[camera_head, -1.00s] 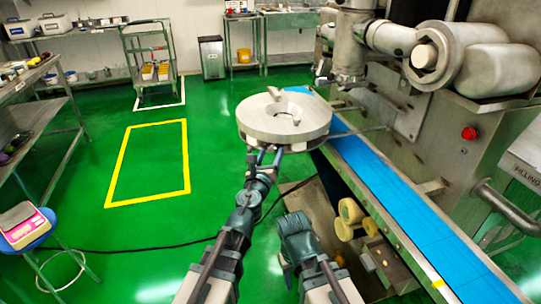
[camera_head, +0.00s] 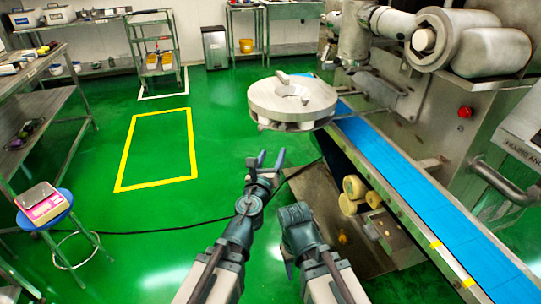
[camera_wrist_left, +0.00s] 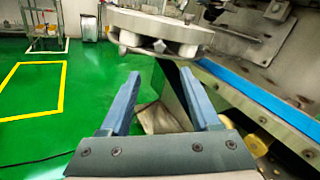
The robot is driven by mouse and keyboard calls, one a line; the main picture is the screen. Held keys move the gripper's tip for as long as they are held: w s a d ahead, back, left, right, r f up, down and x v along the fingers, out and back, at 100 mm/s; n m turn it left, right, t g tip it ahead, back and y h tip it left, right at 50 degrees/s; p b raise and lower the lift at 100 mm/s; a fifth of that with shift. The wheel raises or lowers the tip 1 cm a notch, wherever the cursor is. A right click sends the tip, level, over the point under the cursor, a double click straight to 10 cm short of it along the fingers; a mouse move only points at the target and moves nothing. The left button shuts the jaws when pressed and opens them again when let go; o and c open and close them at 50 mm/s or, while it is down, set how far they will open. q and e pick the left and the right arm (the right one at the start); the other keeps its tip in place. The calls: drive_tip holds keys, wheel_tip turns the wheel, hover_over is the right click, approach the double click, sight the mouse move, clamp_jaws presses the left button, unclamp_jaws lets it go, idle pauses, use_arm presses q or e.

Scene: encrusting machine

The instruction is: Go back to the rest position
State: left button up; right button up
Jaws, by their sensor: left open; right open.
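My left gripper (camera_head: 267,160) is open and empty, with its blue-grey fingers apart. It is a little below and in front of the round metal disc (camera_head: 292,97) of the machine, not touching it. In the left wrist view the open fingers (camera_wrist_left: 158,105) show clear floor and a metal plate between them, with the disc (camera_wrist_left: 158,30) beyond. My right arm is folded low in the head view. The right gripper's fingers cannot be made out there.
The blue conveyor belt (camera_head: 400,170) runs along the machine at right. A pink scale (camera_head: 43,203) stands on a blue stool at left. A wheeled rack (camera_head: 155,60) stands at the back. Green floor with a yellow outline (camera_head: 188,150) is free.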

use_arm(q)
drive_tip(key=shift+s+f, duration=0.1)
drive_tip(key=a+r+n+g+y+p, duration=0.2)
drive_tip(key=a+r+n+y+p, duration=0.35)
drive_tip(key=n, duration=0.75)
drive_tip(key=s+a+f+n+g+y+p, duration=0.3)
drive_tip(key=s+a+f+n+g+p, duration=0.15)
drive_tip(key=n+p, duration=0.35)
drive_tip(key=s+d+n+g+h+p, duration=0.2)
drive_tip(key=s+d+n+g+p, duration=0.1)
drive_tip(key=s, duration=0.6)
drive_tip(key=s+d+f+n+g+h+p, duration=0.1)
drive_tip(key=s+d+n+g+h+p, duration=0.1)
drive_tip(key=s+n+g+p, duration=0.3)
drive_tip(key=s+d+n+g, duration=0.1)
drive_tip(key=s+n+g, duration=0.1)
drive_tip(key=s+g, duration=0.1)
drive_tip(key=shift+s+f, duration=0.2)
drive_tip(key=shift+s, duration=0.65)
